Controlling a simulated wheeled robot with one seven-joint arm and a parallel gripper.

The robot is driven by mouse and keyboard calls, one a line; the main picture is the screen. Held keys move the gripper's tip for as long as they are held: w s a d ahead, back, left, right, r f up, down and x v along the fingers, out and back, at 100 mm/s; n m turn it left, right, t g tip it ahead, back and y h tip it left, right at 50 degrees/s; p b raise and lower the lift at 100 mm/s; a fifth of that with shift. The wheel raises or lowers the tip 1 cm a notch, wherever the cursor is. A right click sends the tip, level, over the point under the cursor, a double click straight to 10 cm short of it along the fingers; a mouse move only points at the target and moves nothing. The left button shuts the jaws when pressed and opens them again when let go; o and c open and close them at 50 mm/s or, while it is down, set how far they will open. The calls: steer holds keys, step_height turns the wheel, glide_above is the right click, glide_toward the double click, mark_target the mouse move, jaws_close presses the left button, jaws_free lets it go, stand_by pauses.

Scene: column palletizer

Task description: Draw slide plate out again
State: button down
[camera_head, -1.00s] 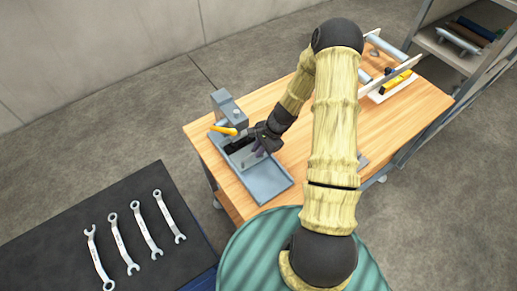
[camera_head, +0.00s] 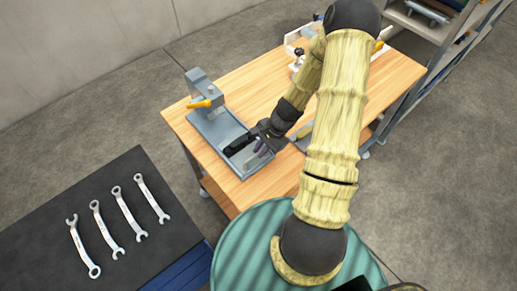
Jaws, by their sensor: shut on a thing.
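A grey press fixture stands on the wooden bench, with a column and head (camera_head: 200,86), an orange handle (camera_head: 200,104) and a long blue-grey tray-like base (camera_head: 218,129). A small grey plate, which looks like the slide plate (camera_head: 241,158), lies in the front part of the base, clear of the head. A dark part beside it may belong to the plate or to my gripper. My gripper (camera_head: 259,149) is low over the front right part of the base, shut at the plate. My wrist partly hides the contact, so the exact grip is unclear.
The wooden bench (camera_head: 262,88) has free room behind the fixture. A white rack with rollers (camera_head: 297,42) stands at its far end. Several wrenches (camera_head: 125,217) lie on a dark mat at lower left. A grey shelf (camera_head: 420,25) stands at upper right.

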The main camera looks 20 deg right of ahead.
steer(key=c, duration=1.5)
jaws_free()
steer(key=shift+o, duration=0.2)
steer(key=shift+w, duration=0.15)
steer(key=shift+d+r, duration=0.1)
steer(key=shift+d, duration=0.05)
steer(key=shift+r, duration=0.4)
steer(key=b+v, duration=0.2)
steer(key=v, duration=1.4)
steer(key=shift+d, duration=0.2)
steer(key=shift+r, duration=0.1)
